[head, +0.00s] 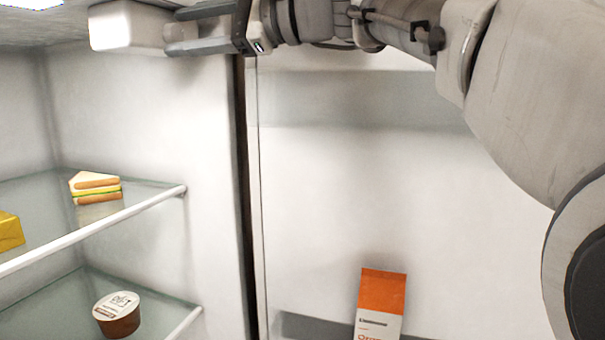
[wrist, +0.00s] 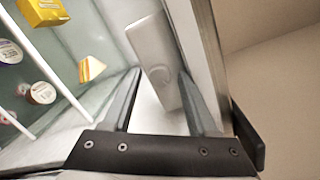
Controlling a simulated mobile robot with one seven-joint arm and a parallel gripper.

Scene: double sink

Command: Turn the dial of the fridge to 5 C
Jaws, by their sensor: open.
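The fridge dial (wrist: 160,76) is a round pale knob on a white control box (wrist: 148,42), seen in the wrist view between my two fingers. In the head view the control box (head: 125,27) hangs under the fridge ceiling at top left, and the dial (head: 181,33) faces right toward my gripper. My gripper (head: 175,30) is open, with its grey fingertips on either side of the dial; the wrist view also shows my gripper (wrist: 160,80). I cannot tell whether a finger touches the dial. The dial's markings and setting cannot be read.
Left of the dial are glass shelves with white front edges (head: 150,204). They hold a sandwich (head: 96,188), a yellow block (head: 9,232) and a lidded cup (head: 117,314). The open door (head: 320,190) at right holds an orange-and-white carton (head: 381,303). Space below my gripper is clear.

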